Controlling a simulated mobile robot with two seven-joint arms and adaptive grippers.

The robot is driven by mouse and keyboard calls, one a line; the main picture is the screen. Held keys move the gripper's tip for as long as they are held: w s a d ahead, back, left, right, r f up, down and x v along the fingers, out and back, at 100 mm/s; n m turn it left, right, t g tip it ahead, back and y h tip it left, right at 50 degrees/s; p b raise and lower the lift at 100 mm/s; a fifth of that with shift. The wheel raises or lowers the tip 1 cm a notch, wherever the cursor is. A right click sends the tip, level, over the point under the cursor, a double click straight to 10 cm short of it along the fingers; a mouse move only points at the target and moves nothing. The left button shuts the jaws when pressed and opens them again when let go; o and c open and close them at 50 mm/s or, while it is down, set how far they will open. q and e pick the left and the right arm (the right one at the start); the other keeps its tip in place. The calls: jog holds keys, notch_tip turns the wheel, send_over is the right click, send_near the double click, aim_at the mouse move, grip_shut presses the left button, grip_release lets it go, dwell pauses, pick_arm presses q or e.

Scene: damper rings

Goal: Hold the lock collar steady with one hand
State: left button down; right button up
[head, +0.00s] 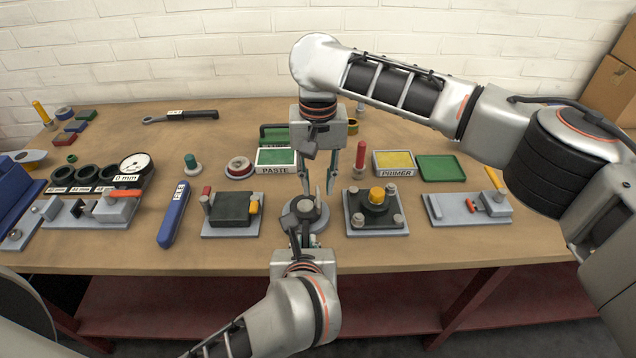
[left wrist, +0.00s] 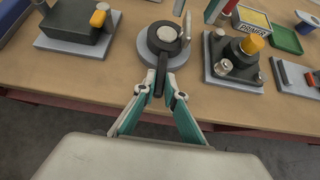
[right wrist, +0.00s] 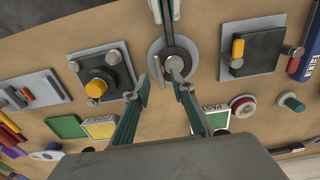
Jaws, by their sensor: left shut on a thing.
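The lock collar is a dark ring with a handle, around a silver centre on a round grey base (head: 318,222). The collar (left wrist: 154,44) shows best in the left wrist view. My left gripper (head: 297,240) comes from the front edge and is shut on the collar's dark handle; its fingertips (left wrist: 161,84) show on both sides of it. My right gripper (head: 318,190) points down just behind and above the collar. Its fingers (right wrist: 162,92) are apart with nothing between them. In the head view the left gripper hides part of the collar.
A dark block fixture (head: 230,212) stands left of the collar, and one with a yellow knob (head: 376,196) stands right. Behind are the paste tray (head: 276,158) and primer tray (head: 394,162). A blue pen-like thing (head: 173,214) lies further left. The table's front strip is mostly clear.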

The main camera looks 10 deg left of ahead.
jog(key=shift+r, duration=2.7)
jog(key=shift+f, duration=0.1)
jog(key=shift+s+f+n, duration=0.1)
jog(key=shift+f+n, duration=0.1)
jog(key=shift+n, duration=0.1)
jog(key=shift+f+n, duration=0.25)
jog(key=shift+n, duration=0.15)
jog(key=shift+f, duration=0.1)
jog(key=shift+f, duration=3.4)
